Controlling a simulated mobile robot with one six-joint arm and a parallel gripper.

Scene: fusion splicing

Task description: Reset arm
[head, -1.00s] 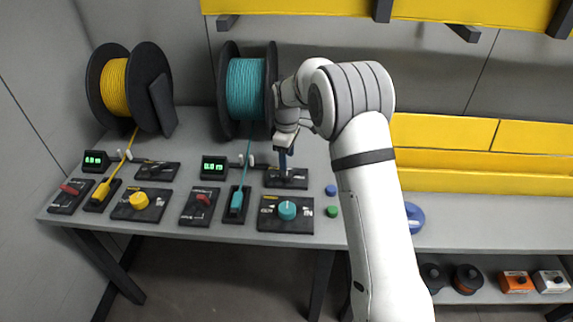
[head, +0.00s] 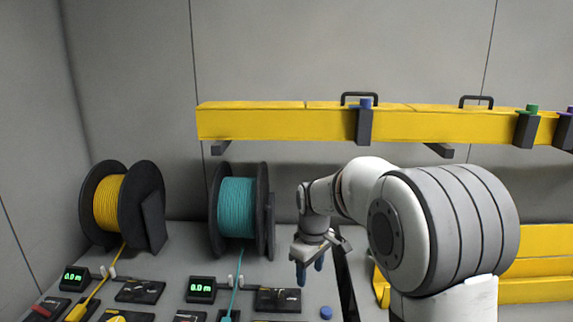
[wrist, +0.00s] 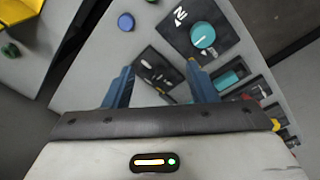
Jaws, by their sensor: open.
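My gripper (head: 310,272) hangs above the right part of the workbench in the head view, fingers pointing down. In the wrist view my gripper (wrist: 160,90) shows two blue fingers well apart with nothing held between them. Below it, apart from the fingers, is a black panel (wrist: 157,70) with small fittings. The same panel (head: 278,299) shows just left of my gripper in the head view. A teal knob (wrist: 203,36) on a black plate lies beyond the fingers in the wrist view.
A yellow spool (head: 109,203) and a teal spool (head: 237,207) stand at the back left. Green-lit displays (head: 202,289) sit before them. A yellow overhead rail (head: 270,122) runs along the wall above my arm. A blue button (head: 326,312) lies on the bench.

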